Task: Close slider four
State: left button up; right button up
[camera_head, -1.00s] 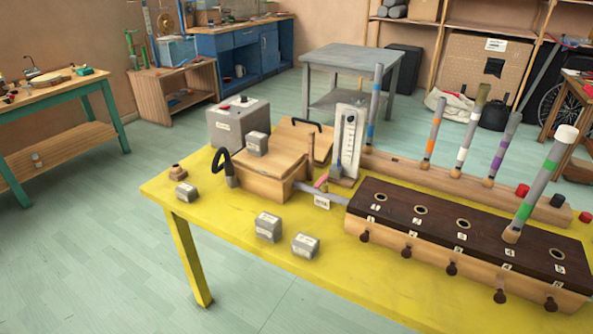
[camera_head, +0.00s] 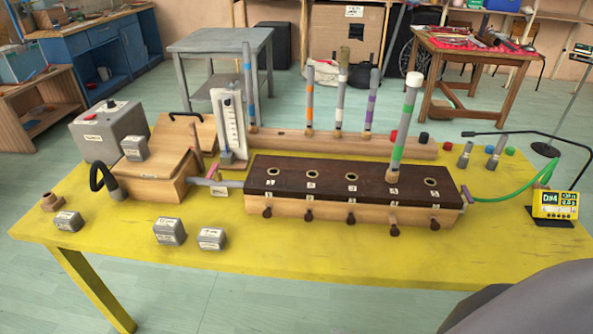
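A long wooden box with a dark top (camera_head: 330,181) stands on the yellow table, with a row of numbered holes. Dark slider knobs stick out along its front. The fourth knob from the left, slider four (camera_head: 394,230), appears to stick out further than its neighbours, slider three (camera_head: 351,219) and slider five (camera_head: 434,224). A grey tube with green bands and a white top (camera_head: 404,130) stands upright at the fourth hole and hides it. Neither gripper is in view. A grey rounded part of mine fills the lower right corner.
Grey weights (camera_head: 170,232) sit front left on the yellow table (camera_head: 330,255). A wooden bellows box (camera_head: 150,180) and a gauge (camera_head: 230,125) stand left. A rack of tubes (camera_head: 340,145) is behind. A green hose (camera_head: 510,197) and a yellow tuner (camera_head: 554,204) are right. The table's front strip before the knobs is clear.

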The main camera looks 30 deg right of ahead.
aim_at(394, 232)
jog(key=z, duration=1.6)
jog(key=i+l, duration=0.1)
jog(key=l, duration=0.8)
jog(key=i+l, duration=0.1)
jog(key=l, duration=0.75)
